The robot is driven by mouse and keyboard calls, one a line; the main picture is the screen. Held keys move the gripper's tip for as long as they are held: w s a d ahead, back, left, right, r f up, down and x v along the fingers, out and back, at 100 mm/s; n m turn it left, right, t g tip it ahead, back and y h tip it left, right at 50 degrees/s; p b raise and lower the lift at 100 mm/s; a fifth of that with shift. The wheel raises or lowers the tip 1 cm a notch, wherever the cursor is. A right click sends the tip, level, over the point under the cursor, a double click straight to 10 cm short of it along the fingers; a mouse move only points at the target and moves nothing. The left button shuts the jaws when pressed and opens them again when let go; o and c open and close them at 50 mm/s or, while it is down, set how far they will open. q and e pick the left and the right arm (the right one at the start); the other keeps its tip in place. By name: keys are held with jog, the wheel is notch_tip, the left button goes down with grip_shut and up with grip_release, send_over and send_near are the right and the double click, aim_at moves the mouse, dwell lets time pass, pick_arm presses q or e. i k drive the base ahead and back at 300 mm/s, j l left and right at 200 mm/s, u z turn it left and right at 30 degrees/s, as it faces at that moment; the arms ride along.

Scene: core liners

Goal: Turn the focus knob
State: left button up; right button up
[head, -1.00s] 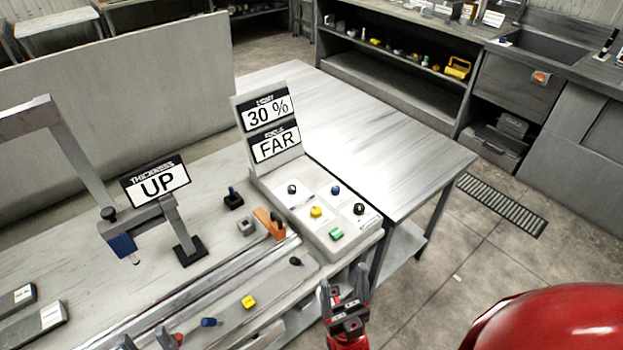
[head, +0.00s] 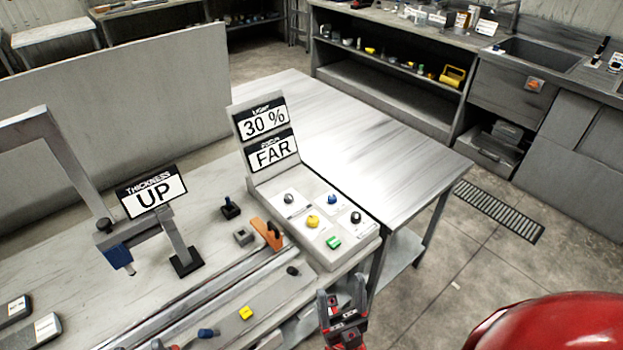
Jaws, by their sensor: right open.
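A pale control panel (head: 345,257) stands on the bench with several knobs: grey-black (head: 289,198), blue (head: 332,199), yellow (head: 313,222), black (head: 356,217), and a green part (head: 333,242). Their labels are too small to read, so I cannot tell which is the focus knob. The upper display (head: 262,122) reads 30 %; the lower display (head: 270,153) reads FAR. My right gripper (head: 342,300) is open and empty, in front of the panel's near edge, apart from the knobs.
A gantry with a sign (head: 155,192) reading UP stands left. An orange-handled part (head: 268,233), a rail and small blue and yellow pieces lie on the near bench. A bare metal table (head: 400,160) adjoins the panel's right. Open floor lies beyond.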

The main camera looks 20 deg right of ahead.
aim_at(332, 199)
jog(key=i+l+z, duration=0.2)
jog(key=z, duration=0.15)
jog(key=i+l+z, duration=0.2)
jog(key=z, duration=0.15)
jog(key=i+l+z, duration=0.1)
jog(key=i+z, duration=0.25)
